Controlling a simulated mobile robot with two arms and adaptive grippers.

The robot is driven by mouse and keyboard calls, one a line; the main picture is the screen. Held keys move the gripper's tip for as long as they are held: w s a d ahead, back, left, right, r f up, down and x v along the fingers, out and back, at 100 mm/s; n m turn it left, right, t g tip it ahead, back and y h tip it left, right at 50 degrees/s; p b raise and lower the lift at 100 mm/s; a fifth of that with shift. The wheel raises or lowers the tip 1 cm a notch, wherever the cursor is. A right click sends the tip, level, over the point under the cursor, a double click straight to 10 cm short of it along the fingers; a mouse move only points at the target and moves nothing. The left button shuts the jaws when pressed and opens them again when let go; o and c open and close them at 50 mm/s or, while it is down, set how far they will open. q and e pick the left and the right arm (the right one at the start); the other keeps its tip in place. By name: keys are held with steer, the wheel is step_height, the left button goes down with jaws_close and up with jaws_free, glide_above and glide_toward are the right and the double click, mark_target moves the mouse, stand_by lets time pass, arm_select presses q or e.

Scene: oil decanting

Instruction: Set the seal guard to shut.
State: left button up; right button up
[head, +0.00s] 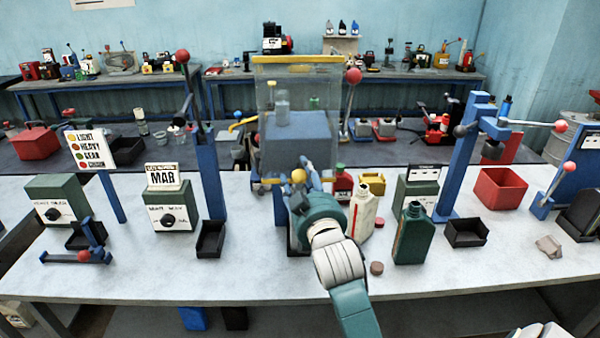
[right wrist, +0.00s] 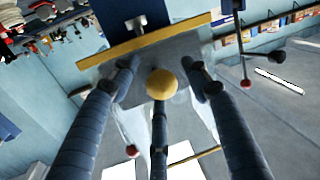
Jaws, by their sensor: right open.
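The seal guard (head: 298,82) is a clear panel with yellow edge bars on the station at the middle of the bench in the head view. A yellow ball knob (head: 298,176) is at its lower edge; the knob also shows in the right wrist view (right wrist: 162,84). My right gripper (head: 301,184) is at the knob. In the right wrist view its open fingers (right wrist: 164,80) stand on either side of the knob, with gaps. My arm hides the station's lower front. My left gripper is out of view.
A red-knobbed lever (head: 352,78) rises right of the guard. A cream bottle (head: 362,212) and a dark green bottle (head: 413,236) stand close right of my right arm. A small brown cap (head: 376,268) lies nearby.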

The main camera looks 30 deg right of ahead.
steer(key=shift+w+d, duration=0.1)
steer(key=shift+w, duration=0.2)
jaws_close()
step_height(320, 180, down, 30)
steer(key=b, duration=1.7)
steer(key=shift+r, duration=0.15)
steer(key=shift+s+f+b, duration=0.1)
steer(key=shift+f+b, duration=0.35)
steer(key=shift+f, duration=0.3)
jaws_free()
steer(key=shift+r, duration=0.25)
